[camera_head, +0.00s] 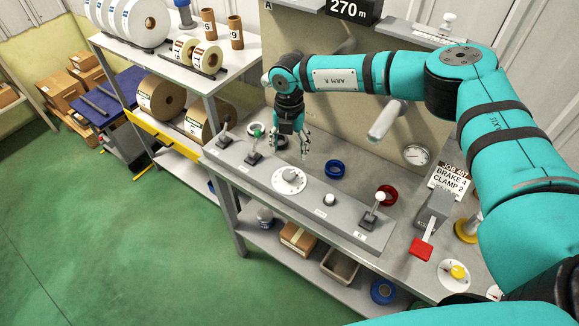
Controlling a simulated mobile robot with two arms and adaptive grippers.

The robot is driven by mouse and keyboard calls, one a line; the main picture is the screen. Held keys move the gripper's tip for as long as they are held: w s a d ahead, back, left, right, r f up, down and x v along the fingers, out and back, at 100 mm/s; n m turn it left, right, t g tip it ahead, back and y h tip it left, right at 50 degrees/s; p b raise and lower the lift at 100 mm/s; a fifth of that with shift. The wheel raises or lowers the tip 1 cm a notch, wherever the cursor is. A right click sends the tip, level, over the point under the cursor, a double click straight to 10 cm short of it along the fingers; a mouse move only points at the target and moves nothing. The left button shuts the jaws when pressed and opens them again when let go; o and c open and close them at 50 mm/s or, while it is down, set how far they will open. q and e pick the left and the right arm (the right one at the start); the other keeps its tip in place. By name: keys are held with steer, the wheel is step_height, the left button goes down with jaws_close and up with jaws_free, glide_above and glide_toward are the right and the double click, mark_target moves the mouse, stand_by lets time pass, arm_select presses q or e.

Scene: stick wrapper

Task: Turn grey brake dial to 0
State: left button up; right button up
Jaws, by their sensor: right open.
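The grey brake dial (290,177) is a grey knob on a round white scale plate, set in the grey sloping panel along the bench front. The scale marks are too small to read, so I cannot tell its setting. My right gripper (291,151) points down above the panel, behind the dial in the picture. It is open and empty, apart from the knob. My left gripper is not in view.
The panel (262,180) also carries levers (374,210) and a white knob (329,199). A yellow-knobbed dial (456,272) and a red-padded clamp (422,249) stand to the right. A sign (449,181) reads "JOB 407 BRAKE 4 CLAMP 2". Blue (335,168) and red rings (387,195) lie behind.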

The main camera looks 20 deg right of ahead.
mark_target(289, 173)
step_height(289, 173, down, 10)
steer(key=shift+r+p, duration=0.15)
steer(key=shift+p, duration=0.85)
steer(key=shift+f, duration=0.6)
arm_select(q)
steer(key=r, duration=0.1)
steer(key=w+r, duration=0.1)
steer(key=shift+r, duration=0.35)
arm_select(e)
steer(key=c, duration=1.2)
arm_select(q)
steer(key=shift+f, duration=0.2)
arm_select(e)
steer(key=shift+w, duration=0.1)
